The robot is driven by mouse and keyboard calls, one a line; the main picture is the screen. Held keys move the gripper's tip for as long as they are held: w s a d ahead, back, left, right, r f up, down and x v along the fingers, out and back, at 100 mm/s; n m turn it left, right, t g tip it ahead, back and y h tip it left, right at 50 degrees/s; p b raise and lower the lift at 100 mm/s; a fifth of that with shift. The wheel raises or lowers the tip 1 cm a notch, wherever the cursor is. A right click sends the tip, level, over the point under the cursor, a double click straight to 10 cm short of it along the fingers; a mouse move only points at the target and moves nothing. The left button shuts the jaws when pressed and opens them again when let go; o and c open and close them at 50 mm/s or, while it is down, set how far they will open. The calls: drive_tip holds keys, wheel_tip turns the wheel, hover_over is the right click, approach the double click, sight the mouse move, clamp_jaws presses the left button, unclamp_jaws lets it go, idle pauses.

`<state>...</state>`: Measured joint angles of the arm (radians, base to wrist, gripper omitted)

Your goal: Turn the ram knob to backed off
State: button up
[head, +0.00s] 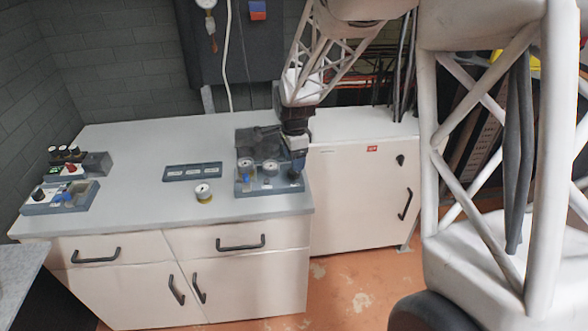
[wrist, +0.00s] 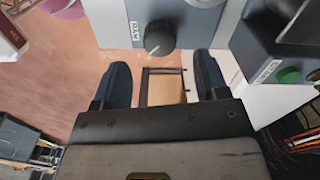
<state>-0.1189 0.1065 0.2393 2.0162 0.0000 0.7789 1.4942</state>
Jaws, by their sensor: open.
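The ram knob (wrist: 160,36) is a round black knob with a white pointer line, set on a grey panel beside a label reading RAM. In the wrist view its pointer aims to the lower left. My gripper (wrist: 161,62) is open, with its two dark fingers apart on either side below the knob in the picture. No contact between fingers and knob shows. In the head view my gripper (head: 296,160) is over the right end of the grey-blue gauge panel (head: 262,187), and the knob there is small and partly hard to make out.
The panel also carries two round gauges (head: 270,168). A dark block (head: 256,141) stands behind it. In the wrist view a grey box with a green button (wrist: 289,75) is close at the right. A loose gauge (head: 203,192) and other control boxes (head: 62,195) are farther left on the worktop.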

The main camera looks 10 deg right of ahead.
sight(294, 174)
drive_tip(key=shift+f, duration=2.4)
drive_tip(key=shift+c, duration=0.4)
drive_tip(key=c, duration=0.8)
drive_tip(key=shift+c, duration=0.2)
